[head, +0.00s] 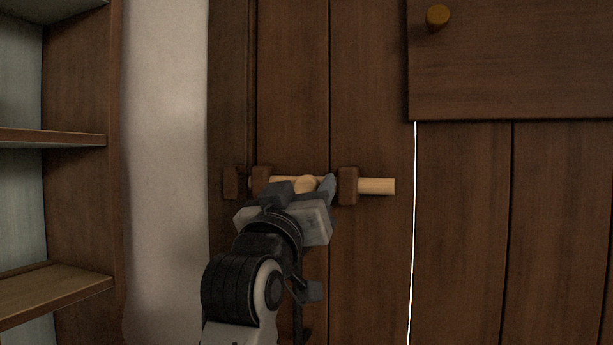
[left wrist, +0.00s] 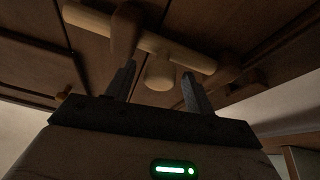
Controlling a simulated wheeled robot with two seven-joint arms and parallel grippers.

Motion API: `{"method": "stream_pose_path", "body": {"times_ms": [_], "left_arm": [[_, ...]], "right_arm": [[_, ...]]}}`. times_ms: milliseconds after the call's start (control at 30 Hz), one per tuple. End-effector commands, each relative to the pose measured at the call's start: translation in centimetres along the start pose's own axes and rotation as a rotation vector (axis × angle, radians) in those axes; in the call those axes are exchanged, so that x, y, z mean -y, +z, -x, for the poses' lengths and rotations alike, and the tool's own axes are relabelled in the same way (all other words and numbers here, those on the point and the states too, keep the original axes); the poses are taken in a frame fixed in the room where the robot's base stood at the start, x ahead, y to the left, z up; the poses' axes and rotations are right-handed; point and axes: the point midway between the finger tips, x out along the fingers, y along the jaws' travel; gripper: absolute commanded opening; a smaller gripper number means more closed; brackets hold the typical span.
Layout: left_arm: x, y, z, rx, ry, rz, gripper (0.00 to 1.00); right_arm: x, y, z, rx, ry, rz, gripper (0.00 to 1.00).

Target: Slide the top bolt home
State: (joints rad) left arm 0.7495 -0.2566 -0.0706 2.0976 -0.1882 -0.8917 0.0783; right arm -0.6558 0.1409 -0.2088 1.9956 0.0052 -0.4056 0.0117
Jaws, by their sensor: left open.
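The bolt (head: 376,186) is a pale wooden rod lying level across the dark plank door. It runs through two brown brackets, a right one (head: 348,186) and a left one (head: 262,180). Its right end sticks out past the right bracket. A dark keeper (head: 231,183) sits left of the left bracket, with no rod visible between them. A round knob (left wrist: 160,72) stands out from the rod between the brackets. My left gripper (head: 303,188) is open, with one finger on each side of the knob. Contact cannot be told. My right gripper is out of view.
A door panel with a round knob (head: 438,17) is at the upper right. A bright thin gap (head: 412,230) runs down right of the bolt. Open shelves (head: 55,137) and a pale wall (head: 165,150) are at the left.

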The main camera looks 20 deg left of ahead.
Motion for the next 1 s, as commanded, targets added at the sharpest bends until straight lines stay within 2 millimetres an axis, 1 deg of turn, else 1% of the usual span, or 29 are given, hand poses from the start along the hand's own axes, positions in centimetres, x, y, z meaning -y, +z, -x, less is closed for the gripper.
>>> {"method": "stream_pose_path", "body": {"times_ms": [33,133,433,467,500,567,600,633,767,1000], "left_arm": [[0.0,-0.1,-0.6,0.001,-0.001,-0.001,0.54],[0.0,-0.1,-1.1,-0.001,0.0,0.0,0.54],[0.0,0.0,-1.3,0.0,0.0,0.0,0.54],[0.0,0.0,-1.3,0.0,0.0,0.0,0.48],[0.0,0.0,-1.3,0.0,0.0,0.0,0.37],[0.0,0.0,-1.3,0.0,0.0,0.0,0.2],[0.0,0.0,-1.3,0.0,0.0,0.0,0.09],[0.0,0.0,-1.3,0.0,0.0,0.0,0.01],[0.3,-0.1,-1.4,0.0,-0.001,-0.001,0.0],[4.2,-0.7,-1.5,0.001,-0.003,-0.002,0.0]], "right_arm": [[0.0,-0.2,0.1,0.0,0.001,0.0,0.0],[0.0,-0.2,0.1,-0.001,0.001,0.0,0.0],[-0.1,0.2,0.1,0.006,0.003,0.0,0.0],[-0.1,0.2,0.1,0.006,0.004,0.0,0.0],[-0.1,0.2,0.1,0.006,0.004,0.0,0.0],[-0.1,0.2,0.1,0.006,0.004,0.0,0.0],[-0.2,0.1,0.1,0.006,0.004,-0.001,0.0],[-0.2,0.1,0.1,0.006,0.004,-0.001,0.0],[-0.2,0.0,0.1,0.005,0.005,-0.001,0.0],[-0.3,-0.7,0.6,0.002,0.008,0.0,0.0]]}}
